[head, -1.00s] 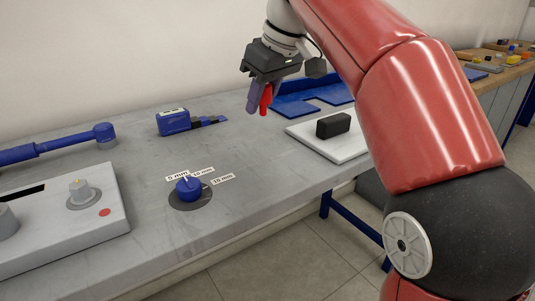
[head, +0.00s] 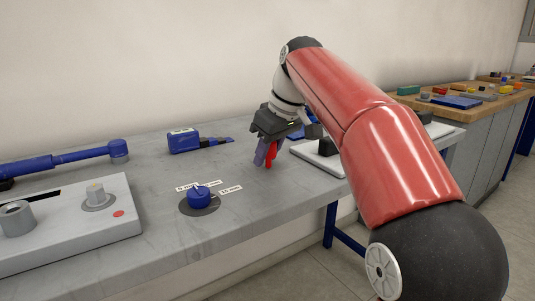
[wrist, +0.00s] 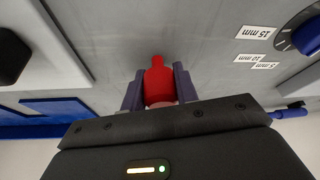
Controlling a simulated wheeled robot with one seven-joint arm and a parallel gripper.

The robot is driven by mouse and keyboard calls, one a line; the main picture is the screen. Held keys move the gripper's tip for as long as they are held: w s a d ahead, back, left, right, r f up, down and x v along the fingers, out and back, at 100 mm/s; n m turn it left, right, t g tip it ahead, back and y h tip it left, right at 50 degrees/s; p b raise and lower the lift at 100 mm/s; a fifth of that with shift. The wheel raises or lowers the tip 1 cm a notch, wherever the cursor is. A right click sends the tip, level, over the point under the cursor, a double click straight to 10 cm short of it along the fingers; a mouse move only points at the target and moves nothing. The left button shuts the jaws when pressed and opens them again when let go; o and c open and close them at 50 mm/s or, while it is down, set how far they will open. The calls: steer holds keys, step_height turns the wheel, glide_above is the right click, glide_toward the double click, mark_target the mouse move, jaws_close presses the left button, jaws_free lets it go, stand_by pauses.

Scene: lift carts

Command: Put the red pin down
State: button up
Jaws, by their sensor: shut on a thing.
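The red pin (wrist: 158,82) sits between the two grey-purple fingers of my gripper (wrist: 158,88) in the wrist view. My gripper is shut on it. In the head view my gripper (head: 266,155) points down at the grey bench (head: 260,205), and the red pin (head: 272,152) shows beside a finger. The pin looks close to the bench top. I cannot tell whether it touches the surface.
A blue knob (head: 199,196) with mm labels is left of my gripper. A blue tape-measure-like block (head: 185,141) lies behind it. A grey panel (head: 75,235) is far left. A white board with a black block (head: 327,147) is right. Bench between is bare.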

steer(key=o, duration=1.1)
steer(key=shift+f, duration=0.1)
steer(key=p+v, duration=0.4)
steer(key=v, duration=0.8)
steer(key=s+d+f+m+t+h, duration=0.1)
steer(key=s+d+f+m, duration=0.2)
steer(key=s+f, duration=0.5)
steer(key=s+d+f+m+t+h, duration=0.1)
steer(key=s+d+f+m, duration=0.2)
steer(key=s+d+f, duration=0.2)
steer(key=s+d+f+m+h, duration=0.1)
steer(key=s+d+f+m, duration=0.3)
steer(key=s+f, duration=0.7)
steer(key=shift+d+f+t, duration=0.2)
steer(key=shift+f+t, duration=0.2)
steer(key=shift+f, duration=1.05)
